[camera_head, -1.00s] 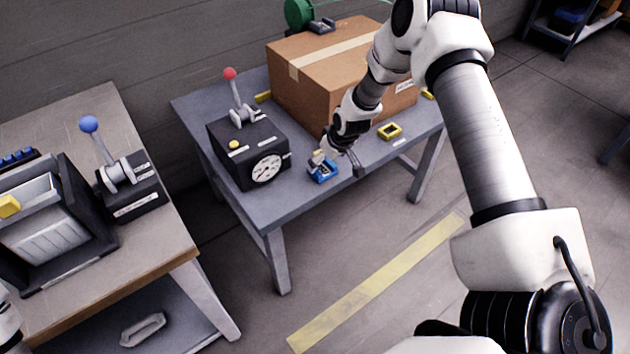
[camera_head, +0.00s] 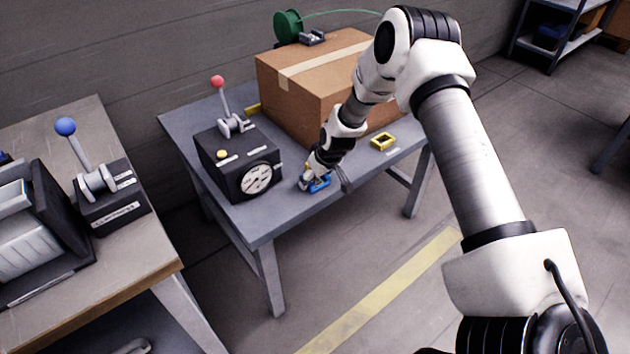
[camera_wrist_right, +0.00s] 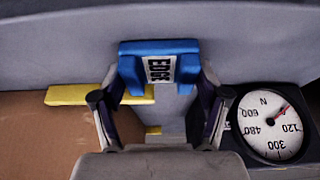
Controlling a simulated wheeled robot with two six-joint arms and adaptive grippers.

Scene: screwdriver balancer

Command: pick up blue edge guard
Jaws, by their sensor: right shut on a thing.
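The blue edge guard (camera_head: 321,184) is at the front edge of the grey table, between the dial box and the carton. My right gripper (camera_head: 313,179) reaches down to it from the right. In the right wrist view the blue edge guard (camera_wrist_right: 187,47), with a white printed label, sits between the two fingertips of my right gripper (camera_wrist_right: 161,76). The fingers are shut on it. I cannot tell whether the guard is clear of the tabletop. My left gripper is out of view.
A black dial box (camera_head: 237,166) with a red-knobbed lever (camera_head: 220,95) stands left of the gripper. A large carton (camera_head: 308,90) is behind, and a yellow edge guard (camera_head: 384,142) lies to the right. A second table (camera_head: 150,245) with a blue-knobbed lever (camera_head: 75,145) is at left.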

